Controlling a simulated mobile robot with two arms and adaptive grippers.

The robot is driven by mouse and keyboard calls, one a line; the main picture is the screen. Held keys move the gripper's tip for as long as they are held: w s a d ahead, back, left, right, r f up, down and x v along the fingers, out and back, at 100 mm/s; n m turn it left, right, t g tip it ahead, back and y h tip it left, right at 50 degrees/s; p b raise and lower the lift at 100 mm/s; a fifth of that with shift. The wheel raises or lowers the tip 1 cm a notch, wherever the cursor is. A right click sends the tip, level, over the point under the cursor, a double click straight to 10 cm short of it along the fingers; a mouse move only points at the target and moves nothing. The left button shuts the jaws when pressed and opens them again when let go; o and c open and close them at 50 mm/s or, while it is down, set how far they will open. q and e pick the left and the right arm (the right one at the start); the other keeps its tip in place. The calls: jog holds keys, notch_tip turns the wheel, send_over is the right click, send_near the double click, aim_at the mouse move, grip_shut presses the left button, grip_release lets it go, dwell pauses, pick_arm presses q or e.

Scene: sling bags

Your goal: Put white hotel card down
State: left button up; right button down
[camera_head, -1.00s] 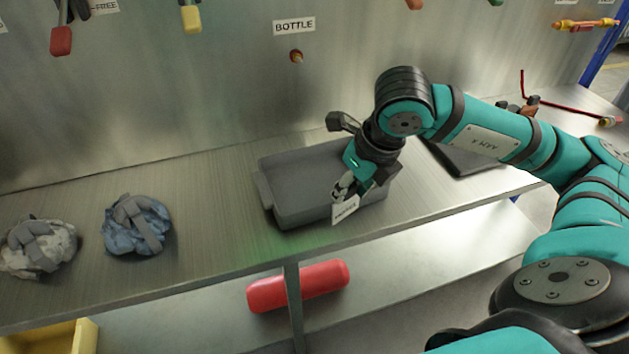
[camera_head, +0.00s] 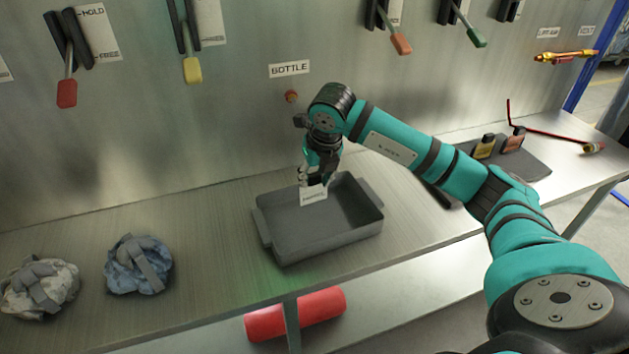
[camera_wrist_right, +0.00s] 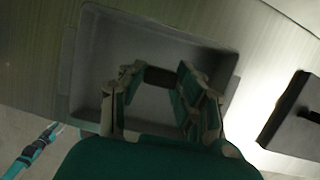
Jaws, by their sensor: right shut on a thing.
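The white hotel card (camera_head: 313,195) hangs from my right gripper (camera_head: 314,180), over the grey tray (camera_head: 350,239). The card has dark print that is too small to read for certain. My right gripper is shut on the card and points downward above the tray's inside. In the right wrist view my gripper (camera_wrist_right: 165,95) reaches over the grey tray (camera_wrist_right: 88,60); the card is hard to make out there.
A blue sling bag (camera_head: 138,265) and a whitish one (camera_head: 40,287) lie on the metal table to the left. A red cylinder (camera_head: 295,314) rests on the lower shelf. A BOTTLE label (camera_head: 289,69) is on the wall.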

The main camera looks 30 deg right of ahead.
aim_at(316, 184)
jog(key=x, duration=0.1)
jog(key=p+x, duration=0.1)
jog(key=shift+s+f, duration=0.2)
jog(key=shift+f, duration=0.65)
jog(key=shift+f, duration=0.1)
jog(key=c, duration=0.9)
grip_release()
jog(key=shift+c, duration=0.2)
